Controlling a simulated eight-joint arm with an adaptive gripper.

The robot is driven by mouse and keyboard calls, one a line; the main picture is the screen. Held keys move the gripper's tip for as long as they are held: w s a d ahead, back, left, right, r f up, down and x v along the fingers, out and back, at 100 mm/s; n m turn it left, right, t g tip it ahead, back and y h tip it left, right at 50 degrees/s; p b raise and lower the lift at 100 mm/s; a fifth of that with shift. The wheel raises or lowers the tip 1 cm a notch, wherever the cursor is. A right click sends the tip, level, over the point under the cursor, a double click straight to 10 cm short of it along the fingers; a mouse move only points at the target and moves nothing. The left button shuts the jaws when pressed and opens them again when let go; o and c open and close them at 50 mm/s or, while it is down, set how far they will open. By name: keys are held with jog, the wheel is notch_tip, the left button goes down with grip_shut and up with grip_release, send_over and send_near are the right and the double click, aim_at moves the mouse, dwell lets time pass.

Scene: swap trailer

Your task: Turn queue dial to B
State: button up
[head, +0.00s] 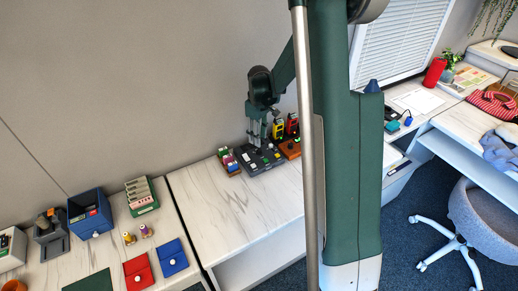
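My gripper (257,141) points down over a dark grey control panel (270,161) on the white marbled counter. The panel carries several small light-coloured parts. They are too small here to tell which is the queue dial, and no letter B can be read. My gripper hides part of the panel's back. The fingers look close to the panel top, but I cannot tell whether they touch anything or how far apart they are.
Left of the panel is a tray of small coloured items (229,161); right is an orange-brown base (291,149) with red and yellow pieces behind. Bare counter (220,212) lies in front. Blue bin (90,222), red pouch (138,270) and blue pouch (173,257) are further left.

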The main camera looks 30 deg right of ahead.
aim_at(259, 150)
jog(key=shift+f, duration=0.1)
jog(key=shift+f+b, duration=0.5)
jog(key=shift+f, duration=3.3)
jog(key=c, duration=0.9)
